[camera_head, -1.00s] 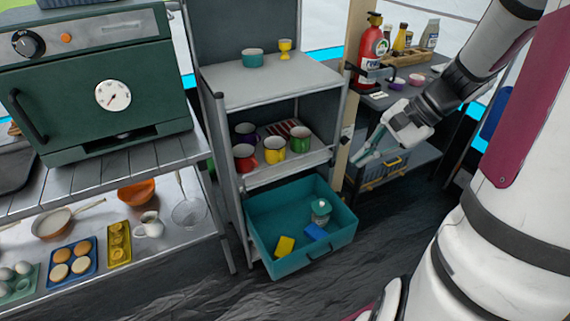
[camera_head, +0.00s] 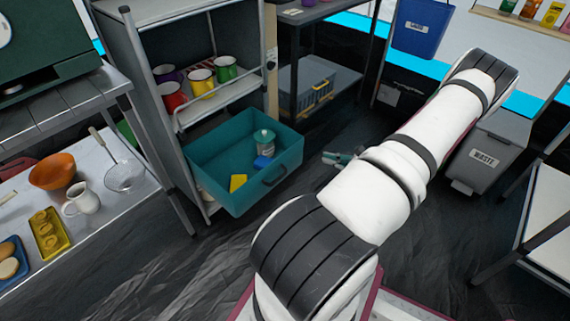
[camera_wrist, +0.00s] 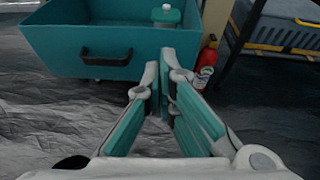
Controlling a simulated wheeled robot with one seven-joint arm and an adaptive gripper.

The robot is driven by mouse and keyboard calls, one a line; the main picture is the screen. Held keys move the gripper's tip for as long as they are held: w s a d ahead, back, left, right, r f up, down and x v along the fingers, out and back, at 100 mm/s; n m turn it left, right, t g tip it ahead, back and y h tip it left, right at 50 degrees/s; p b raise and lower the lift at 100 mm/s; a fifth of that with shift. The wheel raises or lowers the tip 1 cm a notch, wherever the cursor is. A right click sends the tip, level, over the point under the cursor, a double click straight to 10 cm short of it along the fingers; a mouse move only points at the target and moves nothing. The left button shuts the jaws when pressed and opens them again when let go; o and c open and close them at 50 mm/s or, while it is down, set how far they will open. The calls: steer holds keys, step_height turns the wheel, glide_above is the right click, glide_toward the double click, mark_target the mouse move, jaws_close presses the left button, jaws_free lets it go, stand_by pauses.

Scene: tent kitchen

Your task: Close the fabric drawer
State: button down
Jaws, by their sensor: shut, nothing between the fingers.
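The teal fabric drawer (camera_head: 215,185) is pulled out from the bottom of the grey shelf unit. Its dark handle (camera_head: 275,177) is on the front face. Inside are a yellow sponge (camera_head: 238,182), a blue sponge (camera_head: 262,162) and a lidded jar (camera_head: 264,142). My gripper (camera_head: 338,158) is low over the floor, to the right of the drawer and apart from it. The wrist view shows the drawer (camera_wrist: 50,50) and handle (camera_wrist: 107,57) ahead and to the left of my fingers (camera_wrist: 165,62), which are shut and empty.
A red labelled bottle (camera_wrist: 207,60) stands beyond my fingers, right of the drawer. A grey crate (camera_head: 305,85) sits on the lower shelf at the back. A waste bin (camera_head: 487,155) is on the right. Dark floor lies clear before the drawer.

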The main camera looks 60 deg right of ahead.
steer(key=f, duration=0.2)
steer(key=m+b, duration=0.1)
steer(key=b, duration=0.4)
glide_toward(293, 150)
steer(key=shift+h, duration=0.3)
steer(key=x, duration=0.5)
steer(key=shift+w+a+f, duration=0.15)
steer(key=shift+w+a, duration=0.05)
steer(key=shift+a, duration=0.05)
steer(key=shift+w+d, duration=0.1)
steer(key=shift+w, duration=0.3)
